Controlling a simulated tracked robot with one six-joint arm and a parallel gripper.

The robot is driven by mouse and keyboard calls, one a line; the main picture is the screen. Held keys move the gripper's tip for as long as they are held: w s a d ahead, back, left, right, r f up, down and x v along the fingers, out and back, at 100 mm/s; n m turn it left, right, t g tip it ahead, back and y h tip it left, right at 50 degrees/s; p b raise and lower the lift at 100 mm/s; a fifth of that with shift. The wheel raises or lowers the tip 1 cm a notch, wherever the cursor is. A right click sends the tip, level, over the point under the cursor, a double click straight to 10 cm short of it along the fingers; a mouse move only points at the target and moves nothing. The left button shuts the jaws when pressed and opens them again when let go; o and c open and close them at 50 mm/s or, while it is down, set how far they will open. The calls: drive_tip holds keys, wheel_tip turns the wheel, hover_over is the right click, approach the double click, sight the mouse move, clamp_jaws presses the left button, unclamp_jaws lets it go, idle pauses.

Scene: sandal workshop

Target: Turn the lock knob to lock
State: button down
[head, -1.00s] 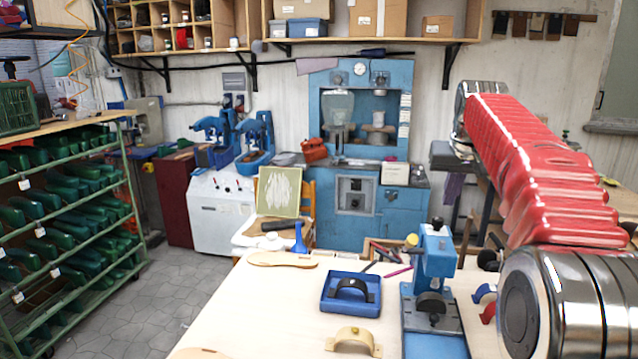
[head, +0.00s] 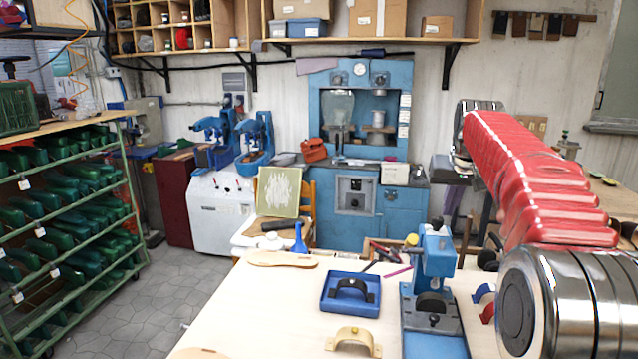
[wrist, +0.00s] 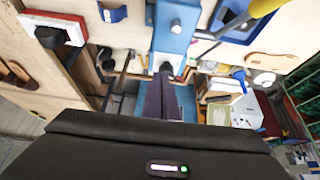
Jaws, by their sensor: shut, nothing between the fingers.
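A small blue press (head: 436,262) stands on the pale workbench (head: 262,318) in the head view. It has a small dark knob (head: 433,320) low on its front and a round top fitting. I cannot tell for sure which part is the lock knob. The wrist view shows a blue machine body (wrist: 178,28) with a silver round knob near the top. My gripper (wrist: 164,78) shows in the wrist view, its two dark fingers together and empty, apart from that knob. The head view shows my red arm at the right, but not the fingertips.
A blue tray (head: 330,308) with a dark strap piece and a tan strap piece (head: 352,342) lie left of the press. Pens and tools (head: 385,255) lie behind it. The front left of the bench is mostly clear.

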sight(433, 240)
drive_tip(key=shift+f, duration=2)
drive_tip(key=shift+w, duration=0.1)
drive_tip(key=shift+a, duration=0.7)
drive_tip(key=shift+w+a, duration=0.25)
drive_tip(key=shift+a, duration=0.3)
drive_tip(key=shift+s+a, duration=0.15)
drive_tip(key=shift+s, duration=0.2)
drive_tip(key=shift+r, duration=0.15)
wheel_tip(433, 240, up, 6)
drive_tip(key=shift+f, duration=0.1)
idle(0.5)
